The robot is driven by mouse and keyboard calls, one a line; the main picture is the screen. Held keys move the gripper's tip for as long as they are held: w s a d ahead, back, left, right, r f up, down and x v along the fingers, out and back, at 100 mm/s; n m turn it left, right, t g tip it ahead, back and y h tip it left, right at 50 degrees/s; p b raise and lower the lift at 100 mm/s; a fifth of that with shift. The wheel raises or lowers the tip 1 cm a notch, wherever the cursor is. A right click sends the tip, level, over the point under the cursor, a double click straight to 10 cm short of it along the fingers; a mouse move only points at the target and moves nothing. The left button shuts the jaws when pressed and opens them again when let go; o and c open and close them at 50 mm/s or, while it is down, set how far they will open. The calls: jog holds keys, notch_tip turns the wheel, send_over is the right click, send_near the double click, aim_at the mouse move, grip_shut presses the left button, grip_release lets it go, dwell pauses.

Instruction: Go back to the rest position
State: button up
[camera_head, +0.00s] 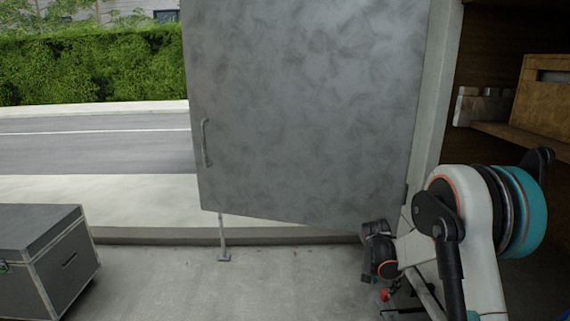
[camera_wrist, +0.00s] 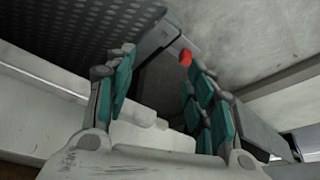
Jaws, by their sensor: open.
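My gripper (camera_wrist: 158,60) shows in the wrist view with its two teal-padded fingers spread apart. No object is held between the pads. Beyond the fingertips is a grey metal bar (camera_wrist: 158,38) with a small red end (camera_wrist: 185,58). I cannot tell whether a finger touches it. In the head view my arm, white with black and teal joints, reaches in from the lower right, in front of the truck opening. The gripper's fingers are not clear there. A small red part (camera_head: 385,295) shows low beside the arm.
A large grey door (camera_head: 300,110) with a handle (camera_head: 206,142) stands left of my arm. The truck's wooden shelf (camera_head: 535,142) and a wooden box (camera_head: 545,100) are at right. A grey case (camera_head: 45,250) stands lower left. Concrete floor (camera_head: 200,280) between is clear.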

jog(key=s+a+r+n+t+y, duration=0.1)
jog(key=s+a+r+n, duration=0.2)
jog(key=s+r, duration=0.6)
jog(key=s+a+r+n+t+y, duration=0.1)
jog(key=s+a+r+n, duration=0.4)
jog(key=r, duration=0.7)
jog(key=s+a+r+n+t, duration=0.1)
jog(key=s+a+n, duration=0.1)
jog(key=s, duration=0.9)
jog(key=s+a+r+n+t+y, duration=0.1)
jog(key=s+a+n, duration=0.1)
jog(key=s, duration=1)
jog(key=shift+s+a+t+y, duration=0.2)
jog(key=shift+a+t+y, duration=0.1)
jog(key=shift+a+t, duration=0.1)
jog(key=shift+r, duration=0.1)
